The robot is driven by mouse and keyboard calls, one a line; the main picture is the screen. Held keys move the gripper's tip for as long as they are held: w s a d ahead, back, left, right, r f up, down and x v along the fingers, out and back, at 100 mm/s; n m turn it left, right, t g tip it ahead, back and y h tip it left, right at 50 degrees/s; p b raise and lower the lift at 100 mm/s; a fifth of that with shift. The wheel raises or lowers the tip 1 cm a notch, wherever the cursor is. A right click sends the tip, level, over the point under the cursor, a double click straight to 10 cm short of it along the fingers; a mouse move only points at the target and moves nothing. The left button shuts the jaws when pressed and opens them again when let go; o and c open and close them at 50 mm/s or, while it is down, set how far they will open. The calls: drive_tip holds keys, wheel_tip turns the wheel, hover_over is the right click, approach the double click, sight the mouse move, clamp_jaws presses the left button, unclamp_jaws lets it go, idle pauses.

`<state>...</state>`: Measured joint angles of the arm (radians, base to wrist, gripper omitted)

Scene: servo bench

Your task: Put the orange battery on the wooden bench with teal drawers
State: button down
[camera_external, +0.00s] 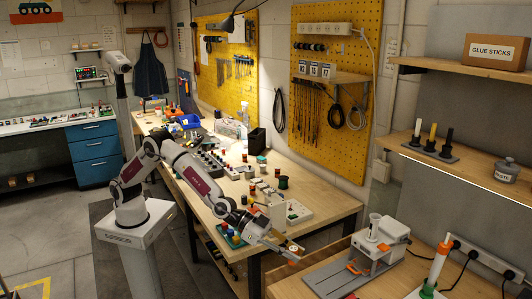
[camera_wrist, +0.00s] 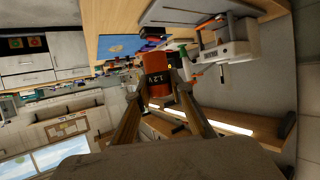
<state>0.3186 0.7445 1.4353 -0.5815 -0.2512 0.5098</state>
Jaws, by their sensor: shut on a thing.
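The orange battery (camera_wrist: 155,66) has a black band marked 1.2 V. In the wrist view it sits between the two fingertips of my gripper (camera_wrist: 158,88), which is shut on it. In the external view my gripper (camera_external: 285,250) is in the air past the front right end of the long wooden bench (camera_external: 330,197). The battery is small and hard to make out there. Blue-teal drawers (camera_external: 92,153) stand under a pale-topped counter (camera_external: 50,122) at the far left. I cannot see drawers on the long wooden bench.
The long bench holds several small coloured parts and a white box (camera_external: 298,211) near its front right corner.

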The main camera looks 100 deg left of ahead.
drive_tip(key=shift+s+d+f, duration=0.25)
drive_tip(key=shift+d+f, duration=0.05)
drive_tip(key=shift+d, duration=0.35)
drive_tip(key=shift+f, duration=3.15)
drive_tip(key=shift+f, duration=1.85)
drive_tip(key=shift+f, duration=0.15)
drive_tip(key=c, duration=1.8)
unclamp_jaws()
